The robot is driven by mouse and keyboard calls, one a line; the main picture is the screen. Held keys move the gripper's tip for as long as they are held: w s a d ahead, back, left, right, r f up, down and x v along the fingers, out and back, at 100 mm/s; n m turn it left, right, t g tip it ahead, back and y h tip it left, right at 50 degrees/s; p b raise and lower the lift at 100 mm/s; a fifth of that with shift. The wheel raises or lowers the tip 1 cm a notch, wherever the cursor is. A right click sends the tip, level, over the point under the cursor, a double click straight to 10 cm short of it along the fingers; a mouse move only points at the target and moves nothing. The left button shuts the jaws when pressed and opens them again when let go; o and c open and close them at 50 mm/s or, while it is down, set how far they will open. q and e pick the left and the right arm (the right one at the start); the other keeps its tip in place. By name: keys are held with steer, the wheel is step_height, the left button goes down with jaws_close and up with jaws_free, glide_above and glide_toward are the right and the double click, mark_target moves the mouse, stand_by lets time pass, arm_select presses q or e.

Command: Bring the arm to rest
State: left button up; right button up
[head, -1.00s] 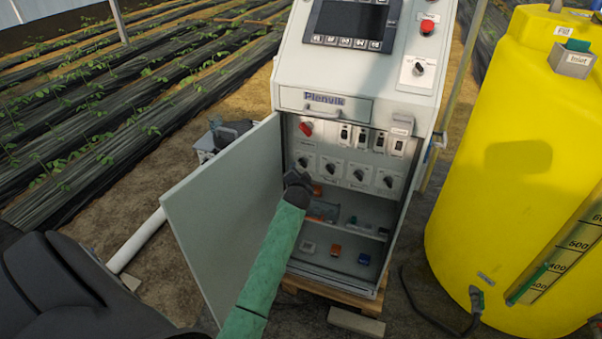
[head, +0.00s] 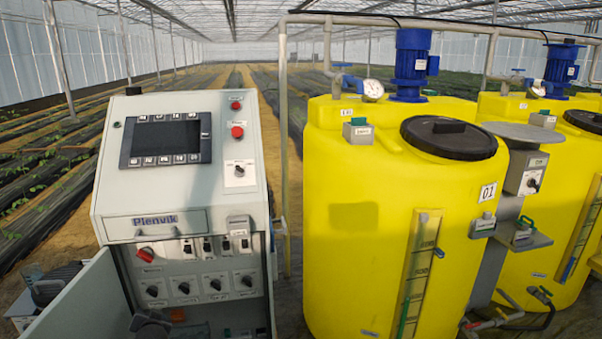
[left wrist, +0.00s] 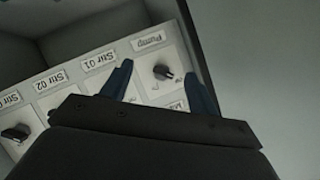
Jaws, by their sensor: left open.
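My left gripper (head: 151,322) shows at the bottom edge of the head view, in front of the open cabinet and just below the leftmost knob of the lower row (head: 152,291). In the left wrist view its two dark fingers (left wrist: 160,82) are apart with nothing held. The knob labelled Pump (left wrist: 163,72) appears between the fingertips; I cannot tell the gap in depth. The Stir 01 and Stir 02 labels show beside it, upside down. Most of my left arm is out of the head view. My right gripper is not in view.
The grey control cabinet (head: 224,110) stands at left, its door (head: 75,305) swung open to the left. A red rotary switch (head: 145,254) and several small switches sit above the knobs. Yellow tanks (head: 365,240) with blue motors (head: 411,62) fill the right. Crop rows lie behind.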

arm_select(q)
steer(key=s+d+f+n+g+h, duration=0.1)
steer(key=s+d+f+h, duration=0.1)
steer(key=d, duration=0.4)
steer(key=s+d+f+g+h, duration=0.1)
steer(key=d+f+h, duration=0.15)
steer(key=d, duration=0.25)
steer(key=s+d+f+g+h, duration=0.1)
steer(key=s+d+f+g, duration=0.1)
steer(key=s+d+f, duration=0.4)
steer(key=s+d+f+m+g+h, duration=0.1)
steer(key=s+d+f, duration=0.5)
steer(key=s, duration=0.6)
steer(key=s+d+f+g+h, duration=0.1)
steer(key=s+d+f+g, duration=0.1)
steer(key=s+d+f, duration=0.4)
steer(key=s+d, duration=0.3)
steer(key=s, duration=0.1)
steer(key=shift+f+m+g, duration=0.3)
steer(key=shift+f+m, duration=0.1)
steer(key=s+f, duration=0.2)
steer(key=s, duration=0.3)
steer(key=s+d+f+g, duration=0.1)
steer(key=s+f, duration=0.1)
steer(key=s, duration=0.2)
steer(key=s+f+g, duration=0.1)
steer(key=s+f, duration=0.1)
steer(key=s, duration=0.3)
steer(key=shift+s+d, duration=0.35)
steer(key=shift+c, duration=0.2)
